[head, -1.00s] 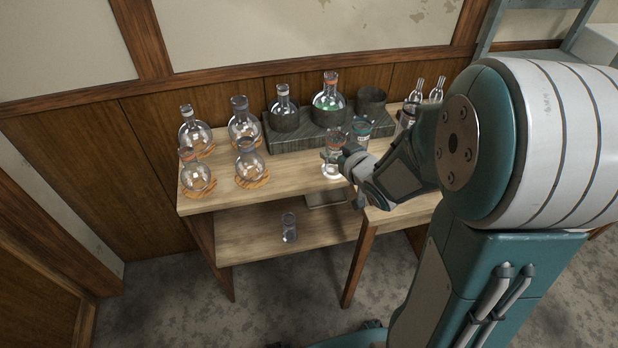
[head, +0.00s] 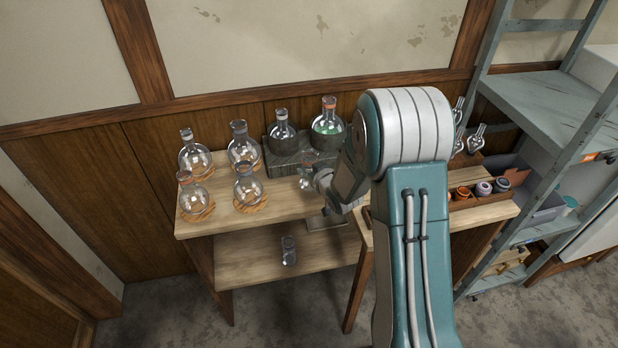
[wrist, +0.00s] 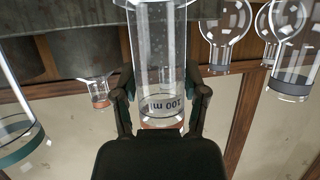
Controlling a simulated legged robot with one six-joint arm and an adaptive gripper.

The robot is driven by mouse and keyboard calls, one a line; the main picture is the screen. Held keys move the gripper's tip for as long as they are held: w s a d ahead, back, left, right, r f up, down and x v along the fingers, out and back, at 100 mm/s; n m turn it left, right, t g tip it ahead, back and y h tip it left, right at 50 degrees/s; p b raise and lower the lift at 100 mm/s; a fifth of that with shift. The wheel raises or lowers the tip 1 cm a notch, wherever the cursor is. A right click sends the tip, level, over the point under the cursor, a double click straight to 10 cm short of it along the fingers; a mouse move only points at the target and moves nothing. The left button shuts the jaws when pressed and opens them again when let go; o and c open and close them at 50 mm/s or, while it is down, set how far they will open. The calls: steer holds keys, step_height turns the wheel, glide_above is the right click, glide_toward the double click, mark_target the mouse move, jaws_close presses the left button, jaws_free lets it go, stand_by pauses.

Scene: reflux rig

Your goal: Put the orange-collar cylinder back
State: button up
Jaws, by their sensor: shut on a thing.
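The orange-collar cylinder (wrist: 158,45) is clear glass with a "100 ml" mark and an orange band near its rim. In the wrist view, which is upside down, it stands between the fingers of my gripper (wrist: 162,88), which are shut on it from both sides. In the head view the cylinder (head: 307,163) is small and looks roughly upright over the table's front part, by the front of the dark block. My gripper (head: 316,180) is at its right side.
Several round flasks (head: 197,196) stand on cork rings at the left. The dark block (head: 287,157) behind holds flasks. A teal-banded cylinder (wrist: 18,135) is close by in the wrist view. A small glass (head: 289,250) stands on the lower shelf. A brown box (head: 490,200) is right.

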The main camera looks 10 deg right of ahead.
step_height(320, 180, down, 3)
steer(key=shift+w+a+r, duration=0.1)
steer(key=shift+a, duration=0.05)
steer(key=shift+a+f, duration=0.25)
steer(key=shift+a, duration=0.05)
steer(key=o, duration=1.2)
steer(key=shift+d+f, duration=0.1)
steer(key=shift+d, duration=0.1)
steer(key=shift+o, duration=0.2)
